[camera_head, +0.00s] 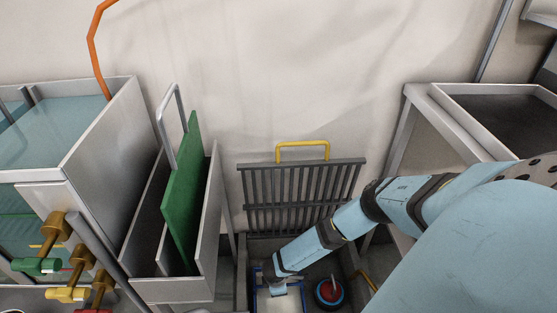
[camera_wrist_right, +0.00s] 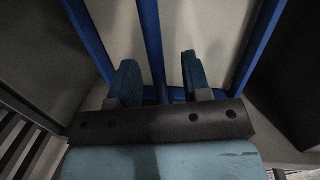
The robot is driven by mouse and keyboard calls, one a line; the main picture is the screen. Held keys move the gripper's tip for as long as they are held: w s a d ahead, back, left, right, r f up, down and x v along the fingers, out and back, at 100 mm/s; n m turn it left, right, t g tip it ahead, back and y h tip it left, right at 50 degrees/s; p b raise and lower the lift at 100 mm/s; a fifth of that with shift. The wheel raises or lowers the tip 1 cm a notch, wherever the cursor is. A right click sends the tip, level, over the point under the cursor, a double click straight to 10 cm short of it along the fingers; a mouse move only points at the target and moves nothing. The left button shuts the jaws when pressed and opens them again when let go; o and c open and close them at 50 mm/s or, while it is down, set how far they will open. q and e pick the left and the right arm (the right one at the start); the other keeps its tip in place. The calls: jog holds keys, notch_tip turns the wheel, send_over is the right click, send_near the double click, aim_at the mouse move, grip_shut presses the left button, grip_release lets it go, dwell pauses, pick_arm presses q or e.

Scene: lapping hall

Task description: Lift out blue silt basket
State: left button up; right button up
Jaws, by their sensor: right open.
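The blue silt basket (camera_head: 258,283) sits low in the sump pit, mostly hidden behind my right forearm and hand in the head view. In the right wrist view, blue bars of the basket (camera_wrist_right: 149,35) run up the picture, with pale panels between them. My right gripper (camera_wrist_right: 160,78) is open. Its two fingers stand on either side of the middle blue bar, with gaps to both. I cannot tell how deep the bar lies between them. My left gripper is out of view.
A slatted grate (camera_head: 302,189) with a yellow handle stands upright behind the pit. A round red and blue object (camera_head: 329,292) lies in the pit to the right. A grey bin (camera_head: 215,225) with a green plate (camera_head: 184,200) stands left; a metal tray table (camera_head: 430,95) stands right.

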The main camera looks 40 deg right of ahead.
grip_shut()
dwell(1.4)
